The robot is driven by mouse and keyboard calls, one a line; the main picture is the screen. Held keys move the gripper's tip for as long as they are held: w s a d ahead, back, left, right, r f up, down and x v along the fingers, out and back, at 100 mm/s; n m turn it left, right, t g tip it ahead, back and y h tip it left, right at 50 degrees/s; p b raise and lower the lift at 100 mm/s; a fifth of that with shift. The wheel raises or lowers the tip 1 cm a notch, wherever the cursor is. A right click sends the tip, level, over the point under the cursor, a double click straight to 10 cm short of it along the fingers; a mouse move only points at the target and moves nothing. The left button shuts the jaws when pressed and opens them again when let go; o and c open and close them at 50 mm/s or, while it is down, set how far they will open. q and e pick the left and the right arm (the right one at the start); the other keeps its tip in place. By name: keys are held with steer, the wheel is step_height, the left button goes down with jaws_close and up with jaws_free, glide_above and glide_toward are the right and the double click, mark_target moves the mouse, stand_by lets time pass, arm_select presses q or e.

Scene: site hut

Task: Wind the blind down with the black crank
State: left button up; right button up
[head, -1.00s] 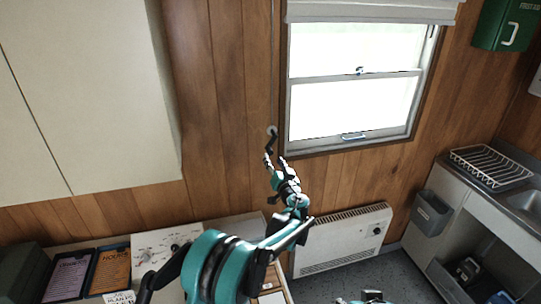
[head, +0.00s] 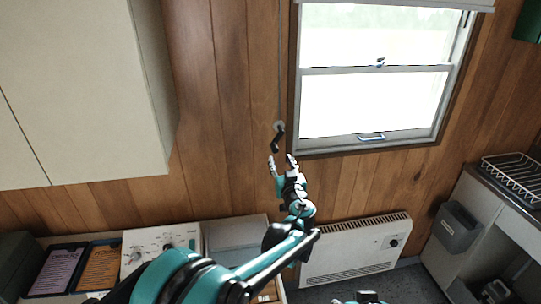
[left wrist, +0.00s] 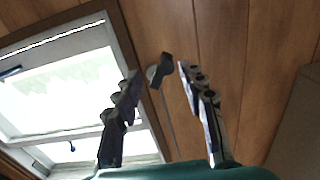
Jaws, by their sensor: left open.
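The black crank (head: 277,140) hangs from a round pale mount on the wood wall, left of the window. Its handle points down and slightly left. The pale blind (head: 400,3) shows only as a strip at the top of the window, rolled up high. My left gripper (head: 282,160) is open and empty just below the crank, its fingers pointing up. In the left wrist view, the crank (left wrist: 165,70) shows between the two spread fingertips (left wrist: 158,72), and I cannot tell whether either touches it.
The window (head: 375,80) has a frame and sill latch right of the crank. A white heater (head: 350,250) stands below it. A pale cabinet (head: 80,90) hangs at the left, above a counter with trays (head: 60,270). A dish rack (head: 512,175) is at the right.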

mark_target(276, 153)
arm_select(q)
steer(key=shift+w+a+r, duration=0.35)
steer(key=shift+w+a, duration=0.25)
steer(key=shift+a, duration=0.05)
steer(key=w, duration=0.1)
steer(key=w+b, duration=0.1)
steer(key=w, duration=0.2)
steer(key=shift+w+a+f, duration=0.15)
steer(key=shift+a+f, duration=0.05)
steer(key=shift+a, duration=0.05)
steer(key=shift+w+a+r+b, duration=0.15)
steer(key=shift+w+b, duration=0.15)
steer(key=shift+w, duration=0.3)
jaws_close()
